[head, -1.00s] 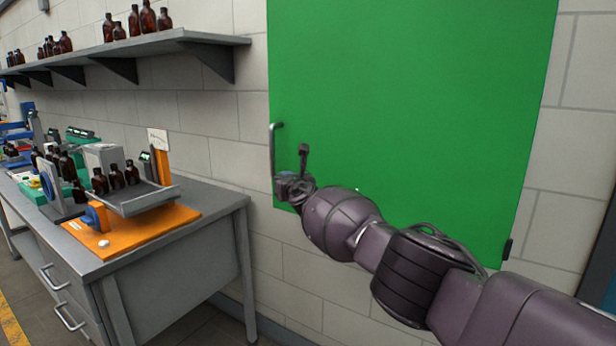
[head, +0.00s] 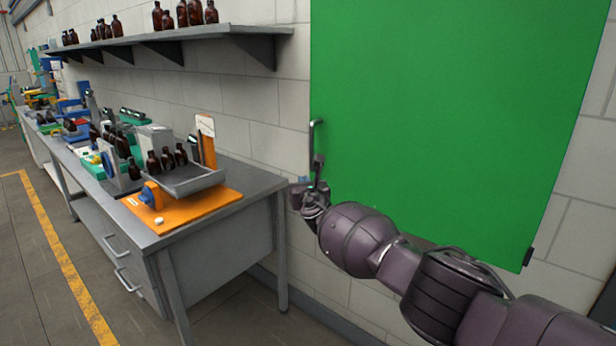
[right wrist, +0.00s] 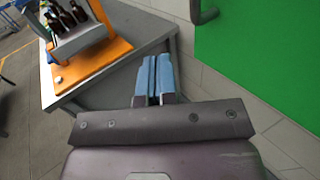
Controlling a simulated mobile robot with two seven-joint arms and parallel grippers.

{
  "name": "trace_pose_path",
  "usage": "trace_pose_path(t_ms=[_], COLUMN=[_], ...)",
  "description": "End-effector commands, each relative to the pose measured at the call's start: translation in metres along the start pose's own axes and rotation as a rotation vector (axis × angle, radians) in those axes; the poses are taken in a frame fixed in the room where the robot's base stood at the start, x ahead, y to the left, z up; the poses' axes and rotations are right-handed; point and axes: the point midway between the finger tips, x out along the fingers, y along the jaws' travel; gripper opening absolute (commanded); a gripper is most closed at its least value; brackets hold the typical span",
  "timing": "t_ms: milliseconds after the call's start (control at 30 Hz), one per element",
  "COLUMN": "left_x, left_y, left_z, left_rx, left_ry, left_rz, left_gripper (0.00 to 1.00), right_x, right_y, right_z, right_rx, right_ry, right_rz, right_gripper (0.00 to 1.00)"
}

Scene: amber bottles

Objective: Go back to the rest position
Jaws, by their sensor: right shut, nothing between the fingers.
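My right gripper (head: 304,186) is in front of the lower left part of a green cabinet door (head: 450,110), just below and beside its metal handle (head: 315,150). In the right wrist view its two blue fingertips (right wrist: 157,78) are together with nothing between them. The handle shows in part at the top of that view (right wrist: 203,10), apart from the fingers. The green door looks shut against the wall. My left gripper is not in view.
A grey workbench (head: 225,245) stands to the left, with an orange board (head: 205,207), a metal tray (head: 190,182) and several amber bottles (head: 167,160). A wall shelf (head: 200,37) above holds more bottles. The floor (head: 35,260) at the left is clear.

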Motion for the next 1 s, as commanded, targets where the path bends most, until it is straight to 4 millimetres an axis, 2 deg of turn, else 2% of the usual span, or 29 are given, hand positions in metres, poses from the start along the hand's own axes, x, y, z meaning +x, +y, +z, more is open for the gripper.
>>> trace_pose_path(t_ms=[200,300,367,600,700,867,1000], left_x=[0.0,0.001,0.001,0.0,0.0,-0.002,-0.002], left_y=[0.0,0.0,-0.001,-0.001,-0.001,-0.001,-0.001], left_z=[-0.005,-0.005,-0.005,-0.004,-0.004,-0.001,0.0], left_rx=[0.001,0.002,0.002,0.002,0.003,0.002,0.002], left_ry=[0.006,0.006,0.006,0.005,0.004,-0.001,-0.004], left_rz=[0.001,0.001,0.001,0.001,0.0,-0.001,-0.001], left_gripper=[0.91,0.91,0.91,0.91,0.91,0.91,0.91], right_x=[-0.002,-0.002,-0.002,-0.011,-0.02,-0.044,-0.073], right_y=[0.002,0.002,0.012,0.067,0.083,0.094,0.085], right_z=[-0.001,-0.002,0.003,0.053,0.064,0.06,0.042], right_rx=[0.06,0.163,0.256,0.713,0.921,1.313,1.681], right_ry=[0.001,0.006,0.003,-0.013,0.002,0.058,0.114], right_rz=[0.0,-0.005,0.009,0.115,0.155,0.194,0.195], right_gripper=[0.0,0.0,0.0,0.0,0.0,0.0,0.0])
